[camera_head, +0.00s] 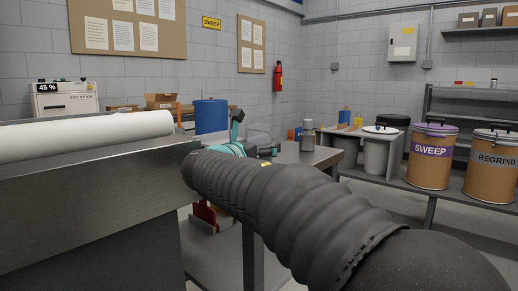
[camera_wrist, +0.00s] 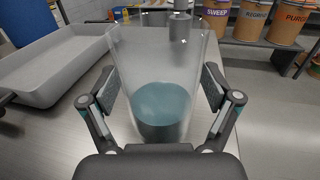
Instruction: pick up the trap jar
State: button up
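The trap jar, which I take to be the clear, wide-mouthed vessel (camera_wrist: 160,65) with blue-grey material in its bottom, stands upright in the middle of the wrist view. My gripper (camera_wrist: 160,90) has one finger on each side of it, spread wide. The pads lie close to the jar's walls; whether they touch is hard to tell. In the head view a clear vessel (camera_head: 258,130) shows on the metal table beyond my gripper (camera_head: 236,145), partly hidden by my arm.
A grey lidded can (camera_head: 307,137) stands behind the jar; it also shows in the wrist view (camera_wrist: 180,28). A grey tray (camera_wrist: 50,75) lies at left. Drums labelled SWEEP (camera_head: 431,165) and REGRIND (camera_head: 492,170) stand at right. The table right of the jar is bare.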

jog(key=c, duration=0.8)
jog(key=shift+c, duration=0.4)
jog(key=shift+r, duration=0.15)
